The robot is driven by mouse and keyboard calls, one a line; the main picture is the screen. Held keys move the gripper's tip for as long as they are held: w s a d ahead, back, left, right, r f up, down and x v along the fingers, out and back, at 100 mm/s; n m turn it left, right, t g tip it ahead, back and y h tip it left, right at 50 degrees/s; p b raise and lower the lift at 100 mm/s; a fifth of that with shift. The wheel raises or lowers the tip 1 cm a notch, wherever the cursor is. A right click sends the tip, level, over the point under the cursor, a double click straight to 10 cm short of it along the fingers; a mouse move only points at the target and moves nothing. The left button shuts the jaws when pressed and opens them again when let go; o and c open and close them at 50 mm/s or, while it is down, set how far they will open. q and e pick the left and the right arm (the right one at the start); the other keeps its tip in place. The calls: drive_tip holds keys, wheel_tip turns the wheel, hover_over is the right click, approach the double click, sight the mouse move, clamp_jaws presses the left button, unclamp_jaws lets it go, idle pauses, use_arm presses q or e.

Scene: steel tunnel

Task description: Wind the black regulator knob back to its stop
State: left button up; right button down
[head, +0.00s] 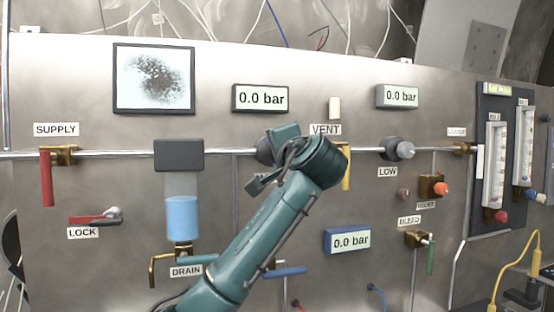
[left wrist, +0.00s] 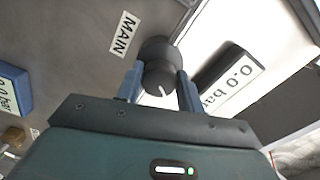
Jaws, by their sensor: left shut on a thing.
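The black regulator knob (left wrist: 158,62) is in the left wrist view, beside a label reading MAIN. It is round and dark, with a pale index line on its face. My left gripper (left wrist: 159,84) is shut on it, one blue-grey finger on each side. In the head view my left wrist covers most of the regulator, and only a dark rounded part of it (head: 265,151) shows at the wrist's left edge. The fingertips are hidden there. My right gripper is in neither view.
A white gauge (head: 260,98) above, a grey-framed gauge (head: 397,96) and a blue-framed gauge (head: 348,240) all read 0.0 bar. The yellow VENT handle (head: 346,170) is close behind my wrist. The LOW regulator (head: 398,148) is to the right, the blue-filled bowl (head: 182,215) to the left.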

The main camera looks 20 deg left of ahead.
use_arm(q)
drive_tip(key=shift+d+f+n+b, duration=0.15)
drive_tip(key=shift+n+b, duration=0.1)
drive_tip(key=shift+n, duration=1.6)
drive_tip(key=shift+a+f+n+b, duration=0.1)
drive_tip(key=shift+n+b, duration=0.15)
drive_tip(key=shift+n, duration=1.6)
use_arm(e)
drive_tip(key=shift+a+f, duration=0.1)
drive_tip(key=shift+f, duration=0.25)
use_arm(q)
drive_tip(key=o, duration=1)
drive_tip(key=shift+r, duration=0.15)
drive_tip(key=b+v, duration=0.2)
drive_tip(key=v, duration=1.1)
drive_tip(key=shift+s+d+b, duration=0.1)
drive_tip(key=shift+d+b, duration=0.05)
drive_tip(key=shift+b, duration=0.2)
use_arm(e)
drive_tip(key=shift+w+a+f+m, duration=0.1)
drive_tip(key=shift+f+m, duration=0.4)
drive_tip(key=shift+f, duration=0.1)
